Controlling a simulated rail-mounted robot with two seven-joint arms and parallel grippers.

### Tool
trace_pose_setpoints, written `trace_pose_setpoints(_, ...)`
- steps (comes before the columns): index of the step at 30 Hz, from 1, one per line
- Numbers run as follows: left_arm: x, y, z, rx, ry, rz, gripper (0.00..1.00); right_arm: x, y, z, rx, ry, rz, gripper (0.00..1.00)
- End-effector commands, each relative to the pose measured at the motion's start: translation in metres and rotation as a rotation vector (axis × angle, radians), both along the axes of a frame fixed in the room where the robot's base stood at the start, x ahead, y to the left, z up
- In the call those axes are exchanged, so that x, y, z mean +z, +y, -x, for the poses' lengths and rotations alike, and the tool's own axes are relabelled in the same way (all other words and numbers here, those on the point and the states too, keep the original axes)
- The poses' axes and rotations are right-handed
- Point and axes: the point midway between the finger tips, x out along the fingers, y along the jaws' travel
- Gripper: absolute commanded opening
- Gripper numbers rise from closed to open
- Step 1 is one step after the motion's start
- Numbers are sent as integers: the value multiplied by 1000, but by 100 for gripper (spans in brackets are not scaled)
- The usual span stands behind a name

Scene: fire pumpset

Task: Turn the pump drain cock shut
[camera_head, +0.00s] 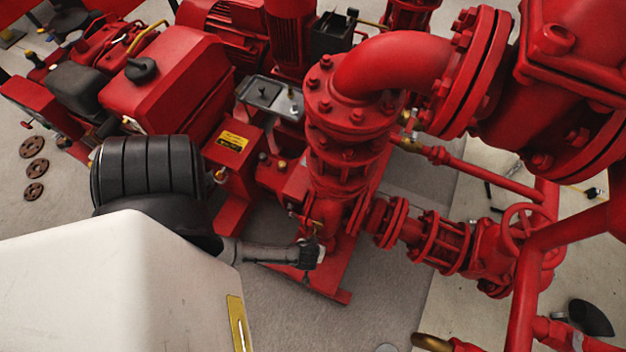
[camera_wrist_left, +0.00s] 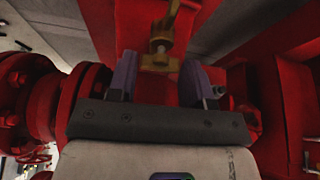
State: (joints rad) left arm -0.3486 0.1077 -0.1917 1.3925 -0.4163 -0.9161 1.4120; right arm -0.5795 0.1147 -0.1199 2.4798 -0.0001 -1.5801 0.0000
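The pump drain cock (camera_wrist_left: 160,48) is a small brass fitting with a handle, at the top middle of the left wrist view, against red pump metal. In the head view its brass (camera_head: 317,226) shows small at the foot of the red pump. My left gripper (camera_wrist_left: 159,80) is open, its two fingers apart on either side of the line to the cock, with the cock just beyond the fingertips. I cannot tell if either finger touches it. In the head view the left gripper (camera_head: 316,250) is close to the pump's base and its fingers are hard to make out. My right gripper is not in view.
The red pump flanges (camera_head: 345,110) rise right above the gripper. A red pipe with a handwheel (camera_head: 525,228) runs to the right. A red engine block (camera_head: 170,80) stands at the back left. Grey floor (camera_head: 385,290) is clear right of the gripper.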

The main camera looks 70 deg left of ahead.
Motion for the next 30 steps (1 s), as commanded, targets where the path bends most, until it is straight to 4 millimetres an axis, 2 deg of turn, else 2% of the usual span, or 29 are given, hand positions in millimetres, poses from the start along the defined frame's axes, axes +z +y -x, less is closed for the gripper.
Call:
trace_pose_setpoints(1,0,0,0,0,0,0,41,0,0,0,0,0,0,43)
trace_pose_setpoints(8,0,0,0,0,0,0,19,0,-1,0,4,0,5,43)
trace_pose_setpoints(15,3,0,1,-91,1,0,19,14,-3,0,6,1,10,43)
trace_pose_setpoints(24,0,0,1,-110,0,0,19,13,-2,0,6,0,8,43)
trace_pose_setpoints(25,0,0,1,-110,0,0,44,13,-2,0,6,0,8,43)
trace_pose_setpoints(30,0,0,1,-109,0,0,61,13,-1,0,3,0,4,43)
